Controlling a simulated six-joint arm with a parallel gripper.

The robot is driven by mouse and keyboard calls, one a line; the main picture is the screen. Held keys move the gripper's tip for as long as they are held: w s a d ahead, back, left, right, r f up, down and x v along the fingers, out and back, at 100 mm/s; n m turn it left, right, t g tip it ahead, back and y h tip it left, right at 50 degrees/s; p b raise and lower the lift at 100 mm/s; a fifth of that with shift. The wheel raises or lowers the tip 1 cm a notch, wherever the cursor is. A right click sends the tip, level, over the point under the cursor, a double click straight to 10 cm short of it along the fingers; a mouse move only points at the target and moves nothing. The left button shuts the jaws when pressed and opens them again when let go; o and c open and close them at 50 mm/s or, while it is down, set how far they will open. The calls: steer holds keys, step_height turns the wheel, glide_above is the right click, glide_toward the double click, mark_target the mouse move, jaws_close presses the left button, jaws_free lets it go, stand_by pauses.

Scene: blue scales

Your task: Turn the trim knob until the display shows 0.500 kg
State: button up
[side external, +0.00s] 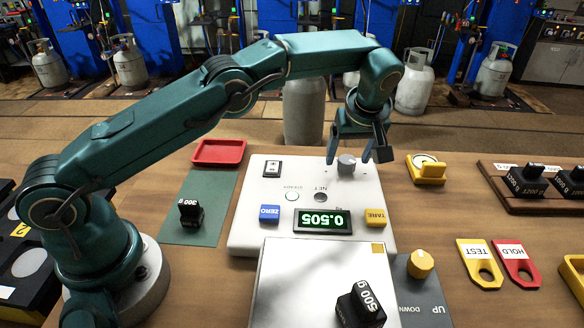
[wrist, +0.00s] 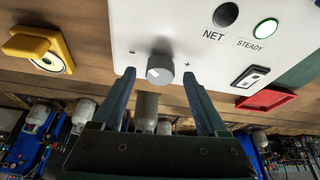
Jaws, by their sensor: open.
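The trim knob (side external: 346,164) is a small grey cylinder on the far part of the white scale housing (side external: 250,225). In the wrist view the knob (wrist: 160,68) sits between minus and plus marks, with a pale pointer line on its face. The display (side external: 322,221) reads 0.505 in green. My gripper (side external: 348,160) is open, with one finger on each side of the knob. The wrist view shows a gap between the knob and each fingertip (wrist: 158,75). A black 500 g weight (side external: 361,304) rests on the scale's pan (side external: 290,285).
The blue ZERO button (side external: 269,214) and yellow TARE button (side external: 376,216) flank the display. The STEADY light (wrist: 265,28) glows green; the NET light (wrist: 225,14) is dark. A yellow knob (side external: 420,263) marked UP and DOWN is right of the pan. A yellow-handled item (side external: 427,169) stands right of the housing.

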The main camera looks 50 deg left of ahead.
steer(key=shift+v, duration=2.25)
steer(key=shift+f, duration=0.1)
